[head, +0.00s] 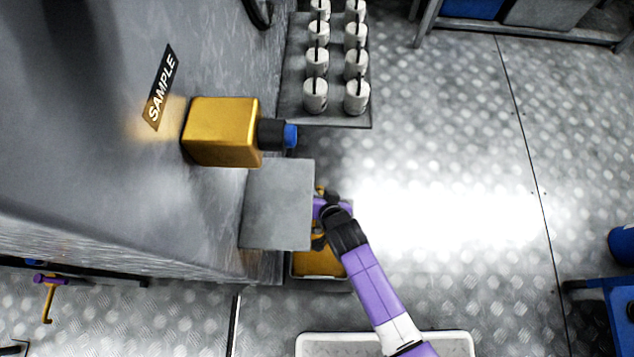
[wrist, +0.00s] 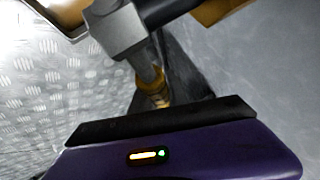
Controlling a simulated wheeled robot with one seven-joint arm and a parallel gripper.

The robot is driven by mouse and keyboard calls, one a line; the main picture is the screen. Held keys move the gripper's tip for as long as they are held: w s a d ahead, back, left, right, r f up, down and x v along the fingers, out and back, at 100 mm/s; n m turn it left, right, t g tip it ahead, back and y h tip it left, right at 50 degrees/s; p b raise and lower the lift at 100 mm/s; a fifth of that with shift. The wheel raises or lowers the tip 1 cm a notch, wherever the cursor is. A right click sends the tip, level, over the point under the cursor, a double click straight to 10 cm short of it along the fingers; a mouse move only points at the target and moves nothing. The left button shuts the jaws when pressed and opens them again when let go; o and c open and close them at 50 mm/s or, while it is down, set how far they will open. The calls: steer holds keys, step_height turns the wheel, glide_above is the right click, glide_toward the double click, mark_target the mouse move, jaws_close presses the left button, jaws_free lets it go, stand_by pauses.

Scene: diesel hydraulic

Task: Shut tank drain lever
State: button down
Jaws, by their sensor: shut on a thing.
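My gripper (head: 319,212) is at the right edge of a grey plate, low beside the tank, and is partly hidden there. In the wrist view a grey metal valve body (wrist: 118,30) with a dark cylinder to its right is close ahead of my gripper. A yellow fitting (wrist: 152,82) runs from it down behind the black edge of my gripper. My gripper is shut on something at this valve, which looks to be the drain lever. The lever and the fingertips are hidden, so its angle cannot be told.
The grey plate (head: 278,205) overhangs the valve area. A yellow tray (head: 318,264) lies below it. A yellow box (head: 222,132) with a blue-tipped black end juts from the tank wall (head: 90,130). White canisters (head: 316,94) stand on a shelf behind.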

steer(key=shift+f+g, duration=0.3)
steer(key=c, duration=1.3)
jaws_free()
steer(key=shift+p+v, duration=1.85)
steer(key=shift+v, duration=2.1)
